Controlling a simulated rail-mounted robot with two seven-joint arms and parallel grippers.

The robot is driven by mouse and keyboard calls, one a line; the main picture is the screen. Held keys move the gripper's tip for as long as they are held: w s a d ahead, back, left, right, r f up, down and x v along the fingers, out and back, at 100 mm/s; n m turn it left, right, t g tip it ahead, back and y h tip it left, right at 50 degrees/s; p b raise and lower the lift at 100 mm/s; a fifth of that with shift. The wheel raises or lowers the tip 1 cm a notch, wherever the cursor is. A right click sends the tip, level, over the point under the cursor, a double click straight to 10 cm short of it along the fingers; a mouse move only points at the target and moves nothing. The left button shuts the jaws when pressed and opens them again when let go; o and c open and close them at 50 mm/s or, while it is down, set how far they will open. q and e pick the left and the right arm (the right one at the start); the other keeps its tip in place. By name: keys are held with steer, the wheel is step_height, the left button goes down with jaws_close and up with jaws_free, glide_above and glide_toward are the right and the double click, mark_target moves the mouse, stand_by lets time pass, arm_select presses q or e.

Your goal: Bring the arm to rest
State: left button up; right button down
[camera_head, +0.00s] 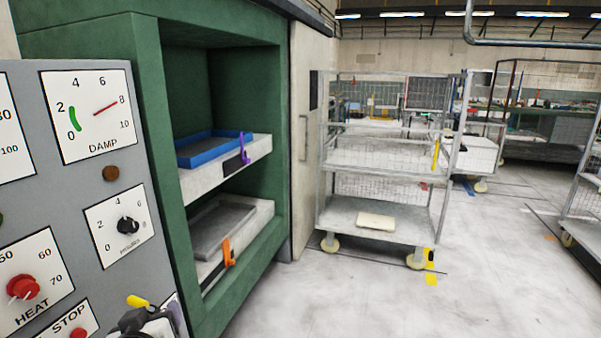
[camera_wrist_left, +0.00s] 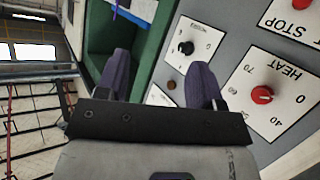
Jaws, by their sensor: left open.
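My left gripper (camera_wrist_left: 160,80) is open and empty in the left wrist view, its two dark purple fingers spread apart in front of the grey control panel (camera_wrist_left: 225,70). My right gripper is not in view.
The panel carries a red HEAT knob (camera_head: 23,287), a black knob (camera_head: 128,226) and a DAMP dial (camera_head: 90,112). Press drawers hold a blue-rimmed tray (camera_head: 205,160) and a grey tray (camera_head: 222,228). A wire trolley (camera_head: 375,235) stands right; floor in front is clear.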

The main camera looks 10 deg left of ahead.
arm_select(q)
steer(key=s+d+f+m+g+h+p, duration=0.25)
steer(key=s+d+f+m+h, duration=0.4)
steer(key=s+d+f, duration=0.4)
steer(key=s+f+m+g+y+p, duration=0.15)
steer(key=s+f+g, duration=0.25)
steer(key=s+f, duration=0.5)
steer(key=s+f+m+g+p, duration=0.1)
steer(key=s+f+g+p, duration=0.2)
steer(key=s+f, duration=0.7)
step_height(320, 180, up, 40)
steer(key=s+p, duration=0.1)
steer(key=p, duration=3.7)
steer(key=shift+a+r, duration=0.25)
steer(key=shift+a, duration=0.1)
